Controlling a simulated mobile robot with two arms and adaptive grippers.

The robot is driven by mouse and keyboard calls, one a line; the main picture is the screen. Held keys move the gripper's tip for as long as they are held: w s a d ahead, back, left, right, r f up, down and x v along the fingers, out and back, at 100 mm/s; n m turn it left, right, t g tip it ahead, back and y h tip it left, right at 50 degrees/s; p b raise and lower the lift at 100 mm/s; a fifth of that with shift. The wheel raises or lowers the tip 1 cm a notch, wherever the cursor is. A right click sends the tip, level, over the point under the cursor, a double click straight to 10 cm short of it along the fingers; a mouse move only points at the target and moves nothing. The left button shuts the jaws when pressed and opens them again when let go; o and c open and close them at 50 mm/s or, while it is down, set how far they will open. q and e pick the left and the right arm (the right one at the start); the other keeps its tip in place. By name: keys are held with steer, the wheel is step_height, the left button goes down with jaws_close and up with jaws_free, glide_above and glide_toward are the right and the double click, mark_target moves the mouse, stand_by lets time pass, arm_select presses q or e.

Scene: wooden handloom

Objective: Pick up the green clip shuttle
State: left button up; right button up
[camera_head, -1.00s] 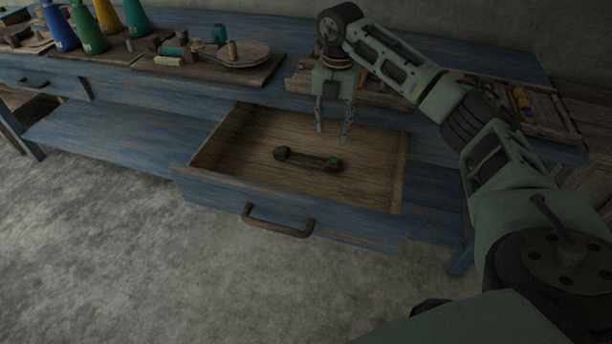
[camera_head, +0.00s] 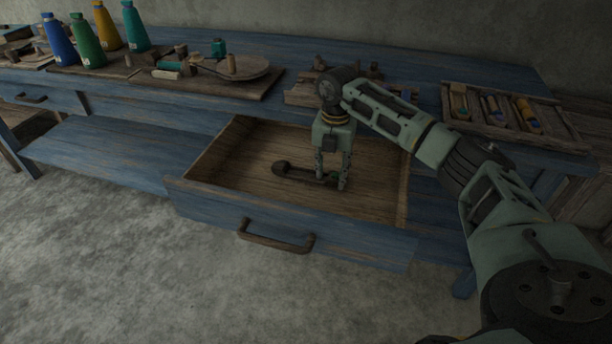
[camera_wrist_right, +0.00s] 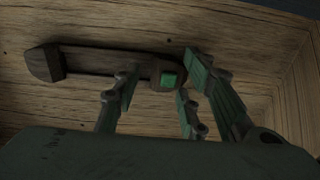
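The green clip shuttle (camera_head: 294,172) is a dark wooden bar with thicker ends, lying in the open drawer (camera_head: 290,208). In the right wrist view the shuttle (camera_wrist_right: 105,63) shows a green patch on its right end. My right gripper (camera_head: 331,182) points down into the drawer at that right end, which it partly hides in the head view. In the wrist view its fingers (camera_wrist_right: 160,84) are apart, with the green-marked end between them. I cannot tell whether they touch it. My left gripper is not in view.
The drawer's wooden walls surround the shuttle, and its front has a handle (camera_head: 275,240). The blue bench top above holds colored cones (camera_head: 88,42), a board with a round wooden disc (camera_head: 232,68) and a tool tray (camera_head: 500,108) at right. The drawer's left part is clear.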

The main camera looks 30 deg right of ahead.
steer(key=shift+c, duration=0.3)
jaws_close()
steer(key=shift+r, duration=0.1)
